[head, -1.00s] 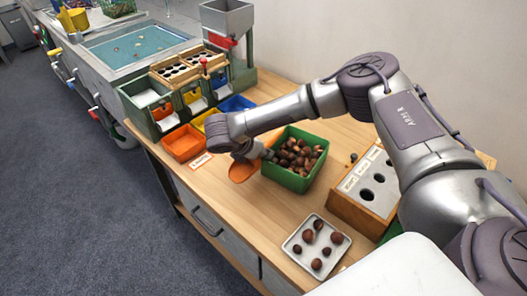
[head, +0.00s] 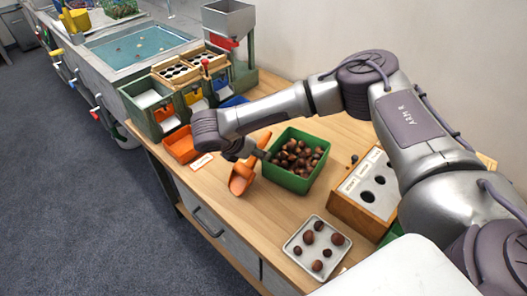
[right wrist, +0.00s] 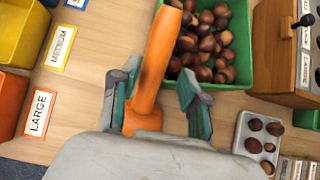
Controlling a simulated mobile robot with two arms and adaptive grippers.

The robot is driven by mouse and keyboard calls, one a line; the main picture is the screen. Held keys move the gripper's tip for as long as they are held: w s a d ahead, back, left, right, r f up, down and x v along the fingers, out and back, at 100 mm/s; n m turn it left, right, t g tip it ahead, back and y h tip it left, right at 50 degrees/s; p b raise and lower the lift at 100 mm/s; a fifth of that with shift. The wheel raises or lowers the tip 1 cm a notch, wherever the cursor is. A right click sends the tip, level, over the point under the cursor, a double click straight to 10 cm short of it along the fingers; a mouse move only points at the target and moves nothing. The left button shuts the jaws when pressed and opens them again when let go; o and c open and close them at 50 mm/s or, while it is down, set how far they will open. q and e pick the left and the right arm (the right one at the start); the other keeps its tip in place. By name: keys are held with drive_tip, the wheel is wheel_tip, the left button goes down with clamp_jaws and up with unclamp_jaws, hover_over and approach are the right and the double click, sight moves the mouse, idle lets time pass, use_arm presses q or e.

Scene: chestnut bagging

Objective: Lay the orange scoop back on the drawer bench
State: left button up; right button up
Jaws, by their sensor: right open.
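The orange scoop (head: 240,180) is at the front of the wooden drawer bench (head: 232,208), left of the green crate (head: 290,181) of chestnuts. Its handle slants up toward the crate's left rim; I cannot tell whether it touches the rim or whether the scoop fully rests on the wood. My right gripper (head: 250,154) is right above it. In the right wrist view the scoop's handle (right wrist: 152,62) runs between the gripper's (right wrist: 151,88) two spread fingers, with gaps on both sides. The scoop's bowl is mostly hidden there by my gripper body. My left gripper is out of view.
A grey tray (head: 297,249) with several chestnuts lies at the front right, beside a wooden box with holes (head: 357,203). An orange bin (head: 180,146) and its LARGE label (right wrist: 39,112) are on the left. Bare wood lies between scoop and tray.

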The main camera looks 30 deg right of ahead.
drive_tip(key=v, duration=0.7)
drive_tip(key=shift+a+r, duration=0.15)
drive_tip(key=shift+r, duration=0.05)
